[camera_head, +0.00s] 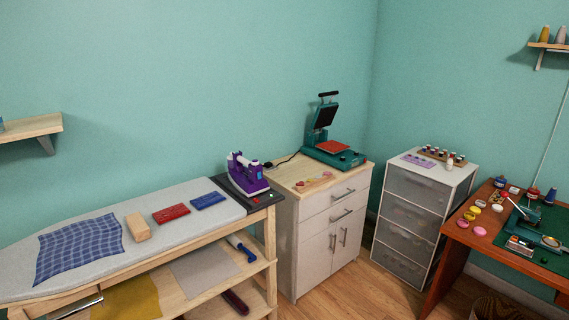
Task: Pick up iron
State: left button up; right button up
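A purple and white iron (246,174) stands on a dark rest plate (262,198) at the right end of the ironing table (192,236). A dark cord runs from near the iron toward the cabinet behind it. Neither of my grippers can be made out clearly. A metallic bar shows at the lower left edge, and I cannot tell what it is.
On the ironing table lie a blue checked cloth (80,247), a wooden block (137,227), a red folded piece (171,213) and a blue one (207,200). A cabinet (318,262) with a green heat press (327,140) stands to the right. Wooden floor (362,292) is clear in front.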

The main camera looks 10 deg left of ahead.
aim_at(244, 179)
jog(key=i+z, duration=0.1)
jog(key=i, duration=1.2)
jog(key=i+l+u, duration=0.15)
jog(key=i+u, duration=0.35)
jog(key=i+l+u, duration=0.25)
jog(key=u, duration=0.25)
jog(key=i+l+u, duration=0.1)
jog(key=u, duration=0.3)
jog(key=i+l+u, duration=0.15)
jog(key=u, duration=0.3)
jog(key=i+l+u, duration=0.2)
jog(key=u, duration=0.2)
jog(key=i+l+u, duration=0.15)
jog(key=u, duration=0.25)
jog(key=l, duration=0.05)
